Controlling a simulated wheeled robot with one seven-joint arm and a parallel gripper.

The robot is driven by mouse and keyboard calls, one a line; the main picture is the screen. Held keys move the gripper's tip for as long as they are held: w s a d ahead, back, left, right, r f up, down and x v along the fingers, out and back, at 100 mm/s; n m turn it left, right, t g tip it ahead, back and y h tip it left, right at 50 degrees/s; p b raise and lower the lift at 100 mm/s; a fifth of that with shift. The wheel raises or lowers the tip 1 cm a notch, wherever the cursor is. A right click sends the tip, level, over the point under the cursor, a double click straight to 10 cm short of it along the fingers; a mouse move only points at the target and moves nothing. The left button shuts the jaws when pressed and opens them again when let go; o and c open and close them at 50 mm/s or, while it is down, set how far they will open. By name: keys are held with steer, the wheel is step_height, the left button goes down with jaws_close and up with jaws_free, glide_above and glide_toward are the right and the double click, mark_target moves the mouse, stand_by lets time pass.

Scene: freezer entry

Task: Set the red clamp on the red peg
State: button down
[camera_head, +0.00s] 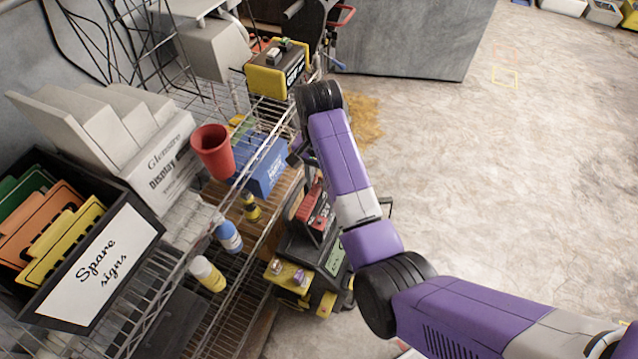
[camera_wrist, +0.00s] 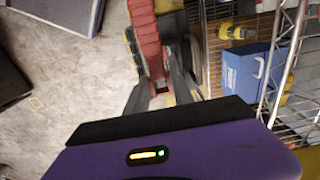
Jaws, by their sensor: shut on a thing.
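In the wrist view my gripper (camera_wrist: 160,80) has its two dark fingers closing in around a small red piece, seemingly the red clamp (camera_wrist: 159,101). The clamp's shape is mostly hidden between the fingers. Just beyond the fingertips is a red, ribbed block (camera_wrist: 147,40), looking like a battery top; I cannot tell whether the clamp touches it. In the head view a red-topped unit (camera_head: 314,212) sits on a dark cart, and my arm hides most of my gripper. I cannot make out the red peg in either view.
A wire shelf at left holds a red cup (camera_head: 211,151), a blue box (camera_head: 262,165), bottles and a black bin of signs (camera_head: 91,262). A yellow-and-black case (camera_head: 277,72) stands on the far shelf. The floor (camera_head: 480,170) at right is mostly clear.

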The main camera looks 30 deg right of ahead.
steer(key=shift+r, duration=1.4)
